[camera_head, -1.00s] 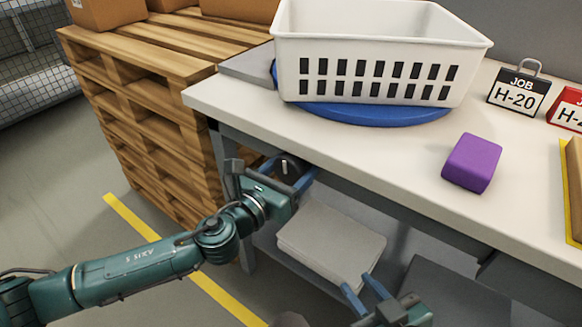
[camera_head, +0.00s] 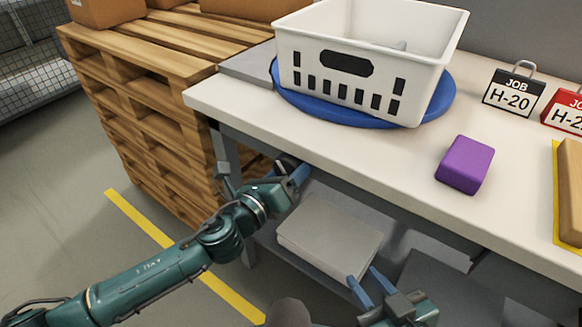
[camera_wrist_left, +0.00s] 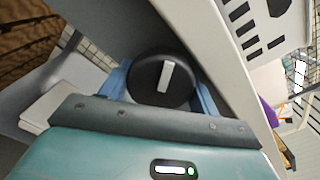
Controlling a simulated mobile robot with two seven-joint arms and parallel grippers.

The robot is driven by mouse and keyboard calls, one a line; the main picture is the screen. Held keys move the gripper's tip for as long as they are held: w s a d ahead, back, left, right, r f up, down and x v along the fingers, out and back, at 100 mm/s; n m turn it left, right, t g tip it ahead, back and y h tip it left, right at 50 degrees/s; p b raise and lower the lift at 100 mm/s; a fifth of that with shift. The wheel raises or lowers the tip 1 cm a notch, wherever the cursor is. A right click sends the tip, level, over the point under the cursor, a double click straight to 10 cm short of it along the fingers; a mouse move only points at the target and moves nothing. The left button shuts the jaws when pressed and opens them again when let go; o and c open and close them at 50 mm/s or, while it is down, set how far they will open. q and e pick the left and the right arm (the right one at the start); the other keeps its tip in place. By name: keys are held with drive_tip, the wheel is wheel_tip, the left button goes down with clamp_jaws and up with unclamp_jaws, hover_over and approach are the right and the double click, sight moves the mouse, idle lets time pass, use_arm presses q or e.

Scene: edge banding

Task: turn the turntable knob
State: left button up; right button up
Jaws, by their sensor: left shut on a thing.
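The turntable knob (camera_wrist_left: 149,83) is a round black knob with a pale bar across its face. It sits under the table's front edge in the left wrist view, and the head view shows it mostly covered by my gripper. My left gripper (camera_head: 293,172) is shut on the knob, with a blue finger on each side in the left wrist view (camera_wrist_left: 160,88). The blue round turntable (camera_head: 335,110) lies on the table and bears a white slotted basket (camera_head: 310,88), turned at an angle. My right gripper (camera_head: 368,286) is low in front of the table, its blue fingers apart and empty.
A purple block (camera_head: 465,164) lies on the white tabletop (camera_head: 400,150). Black and red job signs (camera_head: 513,92) stand at the right. A wooden pallet stack (camera_head: 150,110) stands left of the table. Grey stacked sheets (camera_head: 325,238) lie on the lower shelf.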

idle(0.3)
use_arm(q)
drive_tip(key=o, duration=0.9)
drive_tip(key=shift+o, duration=0.2)
